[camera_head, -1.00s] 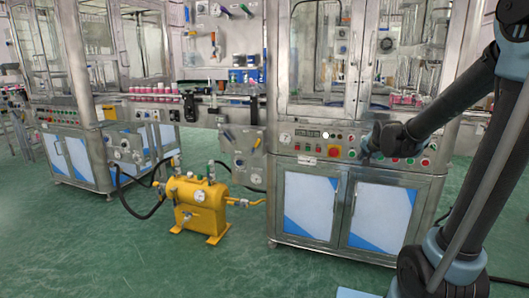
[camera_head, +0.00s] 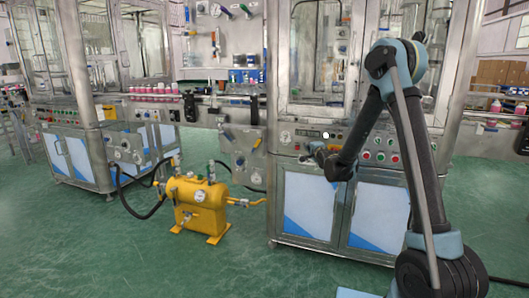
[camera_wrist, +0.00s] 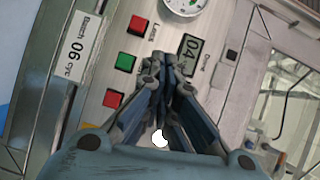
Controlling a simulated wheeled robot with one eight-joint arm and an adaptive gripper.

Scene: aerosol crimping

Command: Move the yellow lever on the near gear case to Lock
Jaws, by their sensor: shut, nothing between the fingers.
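A grey gear case (camera_head: 241,165) is on the line's side between the two machines in the head view. A small yellow lever (camera_head: 257,143) seems to be at its upper right; its setting and any Lock mark are too small to read. My gripper (camera_head: 308,150) is right of that case, in front of the near machine's control panel. In the wrist view my gripper (camera_wrist: 172,62) has its fingers together with nothing between them, pointing at the panel. The yellow lever is not visible in the wrist view.
The control panel (camera_wrist: 150,45) has red and green buttons and a display near my fingers. A yellow tank (camera_head: 202,207) with hoses stands on the floor, left of the near machine's cabinet (camera_head: 310,205). Green floor (camera_head: 150,265) is clear in front.

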